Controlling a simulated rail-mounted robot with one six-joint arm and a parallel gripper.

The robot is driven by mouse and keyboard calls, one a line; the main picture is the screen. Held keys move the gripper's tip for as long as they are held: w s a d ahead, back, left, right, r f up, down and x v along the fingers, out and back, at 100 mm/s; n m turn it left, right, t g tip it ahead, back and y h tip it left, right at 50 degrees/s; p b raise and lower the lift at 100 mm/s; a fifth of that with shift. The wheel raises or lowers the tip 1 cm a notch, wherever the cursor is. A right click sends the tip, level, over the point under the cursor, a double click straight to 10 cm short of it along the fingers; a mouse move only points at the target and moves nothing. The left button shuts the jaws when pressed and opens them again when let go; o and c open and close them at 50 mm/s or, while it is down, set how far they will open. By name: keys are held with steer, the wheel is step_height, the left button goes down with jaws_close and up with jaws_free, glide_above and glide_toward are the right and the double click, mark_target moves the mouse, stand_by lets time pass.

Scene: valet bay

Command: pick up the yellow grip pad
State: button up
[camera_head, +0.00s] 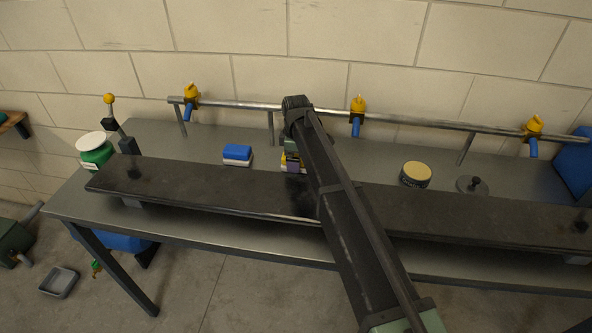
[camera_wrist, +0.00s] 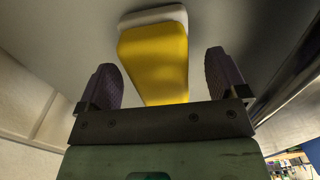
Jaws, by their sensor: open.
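The yellow grip pad (camera_wrist: 155,55) shows large in the wrist view, with a pale white strip (camera_wrist: 152,16) along its far end. It lies between the two dark ribbed fingers of my gripper (camera_wrist: 165,82), with a visible gap on each side. My gripper is open and its fingers do not appear to touch the pad. In the head view my gripper (camera_head: 292,162) is over the bench behind the dark rail, and only a little yellow (camera_head: 285,157) shows beside it. My arm hides most of the pad there.
A blue-topped pad (camera_head: 237,153) lies left of my gripper. A round tin (camera_head: 415,174) and a grey lidded disc (camera_head: 473,185) stand to the right. A dark raised rail (camera_head: 215,190) runs along the bench (camera_head: 215,230). A metal bar with yellow-and-blue fittings (camera_head: 359,108) runs behind.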

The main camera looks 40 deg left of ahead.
step_height(320, 180, down, 2)
steer(key=shift+f+b, duration=0.15)
steer(key=shift+b, duration=0.2)
steer(key=shift+r, duration=0.3)
steer(key=c, duration=1)
steer(key=shift+p, duration=0.3)
step_height(320, 180, up, 20)
steer(key=p, duration=2)
